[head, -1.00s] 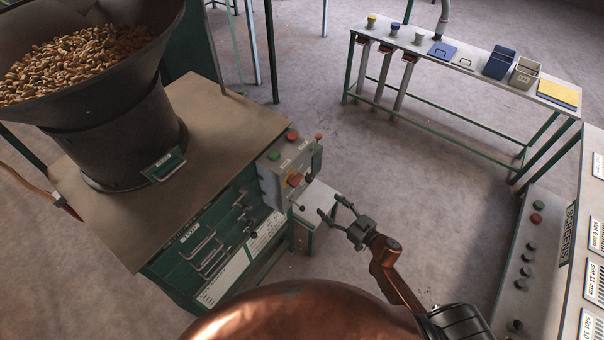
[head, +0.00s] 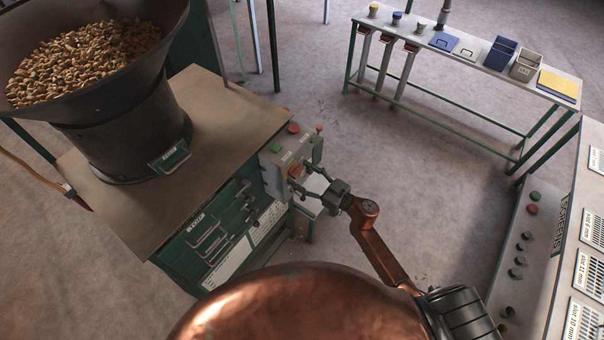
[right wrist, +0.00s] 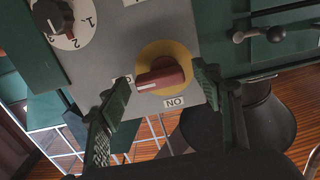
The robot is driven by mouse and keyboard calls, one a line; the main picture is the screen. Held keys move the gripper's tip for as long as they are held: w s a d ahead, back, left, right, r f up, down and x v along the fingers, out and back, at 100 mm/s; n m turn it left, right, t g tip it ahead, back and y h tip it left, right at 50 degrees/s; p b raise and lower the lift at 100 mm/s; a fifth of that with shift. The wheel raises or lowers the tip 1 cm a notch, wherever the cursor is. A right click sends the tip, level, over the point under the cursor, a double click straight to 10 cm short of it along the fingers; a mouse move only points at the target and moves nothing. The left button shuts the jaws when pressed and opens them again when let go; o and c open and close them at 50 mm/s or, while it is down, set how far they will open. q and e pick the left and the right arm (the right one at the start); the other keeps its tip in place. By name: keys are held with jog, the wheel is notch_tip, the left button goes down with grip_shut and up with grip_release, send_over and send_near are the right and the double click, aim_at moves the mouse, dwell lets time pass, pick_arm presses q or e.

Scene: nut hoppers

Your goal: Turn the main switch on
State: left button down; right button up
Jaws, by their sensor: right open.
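The main switch, a red rotary knob on a yellow round plate (right wrist: 162,74), is on the front of the grey control box (head: 280,165). In the head view the knob (head: 296,171) is partly hidden by my right gripper (head: 312,178). In the right wrist view, my right gripper (right wrist: 160,110) is open, with one finger on each side of the knob and no clear contact. The knob's handle lies nearly level in that view, its white mark at the left end near a partly hidden label. An "ON" label (right wrist: 175,102) sits below the plate. My left gripper is out of view.
A black selector dial (right wrist: 55,17) is beside the switch. A hopper of nuts (head: 85,65) stands on the cabinet. Floor is open behind my right arm.

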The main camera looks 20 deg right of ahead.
jog(key=shift+c, duration=0.4)
jog(key=c, duration=1)
jog(key=shift+c, duration=0.2)
jog(key=shift+n, duration=0.3)
jog(key=shift+c, duration=0.2)
jog(key=n, duration=0.3)
jog(key=n+b, duration=0.1)
jog(key=n, duration=0.1)
jog(key=shift+r+n, duration=0.1)
jog(key=shift+n, duration=0.2)
jog(key=n+b, duration=0.2)
jog(key=n, duration=0.3)
jog(key=shift+s+a+n, duration=0.1)
jog(key=shift+n, duration=0.2)
jog(key=n+b, duration=0.1)
jog(key=n, duration=0.2)
jog(key=n+b, duration=0.2)
jog(key=n, duration=0.1)
jog(key=shift+s+a+r, duration=0.15)
jog(key=shift+o, duration=0.2)
